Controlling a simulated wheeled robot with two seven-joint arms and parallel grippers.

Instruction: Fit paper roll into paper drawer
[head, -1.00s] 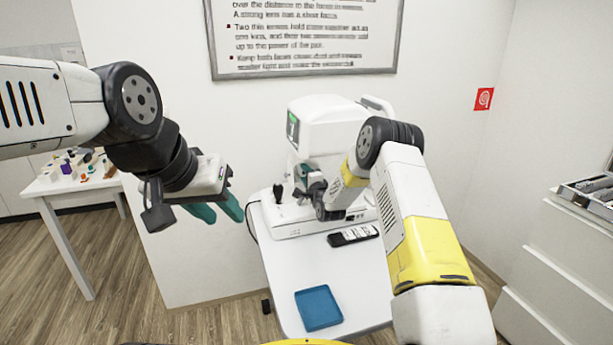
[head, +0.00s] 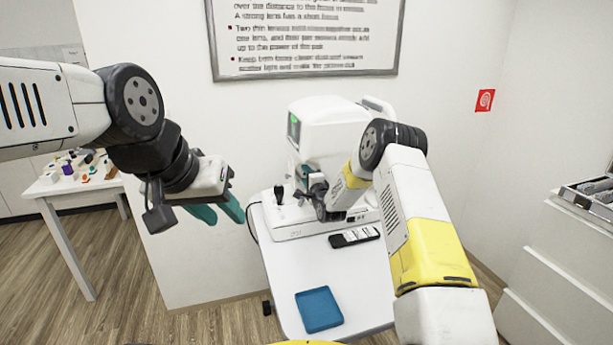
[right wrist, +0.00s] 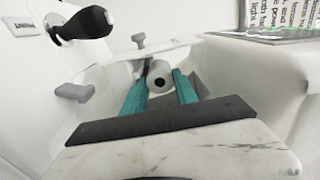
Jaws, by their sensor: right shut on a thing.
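The white paper roll (right wrist: 160,77) shows end-on in the right wrist view, between the teal fingertips of my right gripper (right wrist: 159,88), which is shut on it. The roll is at a recess in the white eye-test machine (head: 325,125). I cannot tell the paper drawer apart from the machine's body, nor whether the roll touches it. My left gripper (head: 220,208) is open and empty, in the air left of the machine's table.
The machine stands on a white table (head: 355,280) with a black remote-like item (head: 354,237) and a blue tray (head: 318,309). A black joystick (right wrist: 85,25) is close to my right gripper. A side table (head: 75,185) with small items is at left, white drawers (head: 560,260) at right.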

